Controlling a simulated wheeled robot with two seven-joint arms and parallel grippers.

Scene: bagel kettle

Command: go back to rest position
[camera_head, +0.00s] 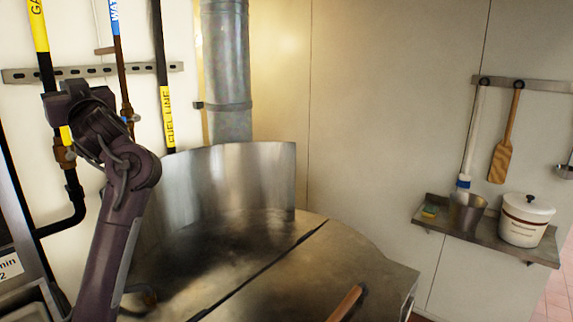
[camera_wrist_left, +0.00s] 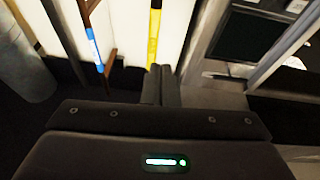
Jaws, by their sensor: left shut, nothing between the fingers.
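My left arm (camera_head: 115,220) rises from the lower left of the head view and bends at the top in front of the wall pipes. Its fingers are not clearly visible there. In the left wrist view my left gripper (camera_wrist_left: 161,78) is shut, its two fingers together with nothing between them. A yellow-marked pipe and a blue-marked pipe show beyond the fingers. My right gripper is in neither view.
A metal kettle top (camera_head: 330,250) with a curved steel guard (camera_head: 235,180) fills the middle. A wooden handle (camera_head: 346,303) lies on it. A wall shelf (camera_head: 480,240) at right holds a white crock (camera_head: 525,222) and a metal cup (camera_head: 466,213). A wooden paddle (camera_head: 504,150) hangs above.

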